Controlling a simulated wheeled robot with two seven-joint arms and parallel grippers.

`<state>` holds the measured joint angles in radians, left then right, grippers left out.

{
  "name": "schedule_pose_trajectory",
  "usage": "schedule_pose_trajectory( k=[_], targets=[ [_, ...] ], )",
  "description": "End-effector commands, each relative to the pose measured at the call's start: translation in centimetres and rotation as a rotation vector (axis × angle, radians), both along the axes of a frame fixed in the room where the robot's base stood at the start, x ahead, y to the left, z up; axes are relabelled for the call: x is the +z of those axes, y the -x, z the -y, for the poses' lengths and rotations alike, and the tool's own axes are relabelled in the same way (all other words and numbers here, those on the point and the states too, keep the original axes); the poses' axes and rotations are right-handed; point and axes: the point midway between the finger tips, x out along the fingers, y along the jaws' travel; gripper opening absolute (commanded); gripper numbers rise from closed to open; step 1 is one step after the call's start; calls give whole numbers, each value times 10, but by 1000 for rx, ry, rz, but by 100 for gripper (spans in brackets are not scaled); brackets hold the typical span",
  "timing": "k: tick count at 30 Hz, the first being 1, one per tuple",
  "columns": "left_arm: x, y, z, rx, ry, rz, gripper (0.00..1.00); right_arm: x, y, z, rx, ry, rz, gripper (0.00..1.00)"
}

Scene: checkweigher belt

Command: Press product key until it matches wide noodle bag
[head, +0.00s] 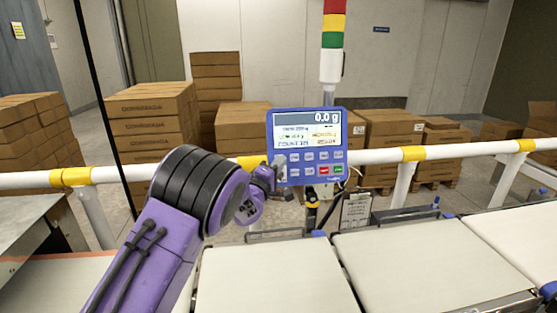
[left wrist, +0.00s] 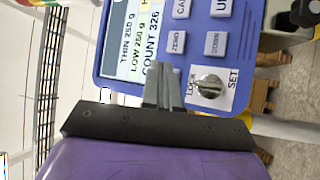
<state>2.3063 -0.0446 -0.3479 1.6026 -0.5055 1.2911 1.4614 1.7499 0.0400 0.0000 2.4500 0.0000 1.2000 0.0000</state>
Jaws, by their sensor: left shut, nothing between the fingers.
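The blue weigher panel (head: 307,148) stands on a post behind the belts, with a screen (head: 307,130) above two rows of keys. The screen reads 0.0 g; its small product lines are hard to read there. In the left wrist view the panel (left wrist: 112,88) appears turned sideways, and its screen (left wrist: 138,40) shows "COUNT 326" and a line starting "THIN". My left gripper (head: 279,168) is shut and empty at the panel's lower left; its fingertips (left wrist: 163,76) cover part of the key area. I cannot tell whether they touch it. No noodle bag is visible.
A LOCK/SET key switch (left wrist: 209,86) is beside the fingertips, near the ZERO key (left wrist: 177,42) and DOWN key (left wrist: 215,43). A white rail (head: 450,150) runs behind the belts. The near belt (head: 270,280) is clear. Cardboard boxes (head: 150,115) stand behind.

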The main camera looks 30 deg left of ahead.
Motion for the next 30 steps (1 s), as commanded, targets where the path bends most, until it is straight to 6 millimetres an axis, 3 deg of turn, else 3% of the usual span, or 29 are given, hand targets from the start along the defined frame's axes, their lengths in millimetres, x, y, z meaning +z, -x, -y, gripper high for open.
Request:
schedule_pose_trajectory(
  k=[30],
  targets=[
    [-2,-7,-6,1,1,0,0,1,0,0,0,0,0,43]
  ],
)
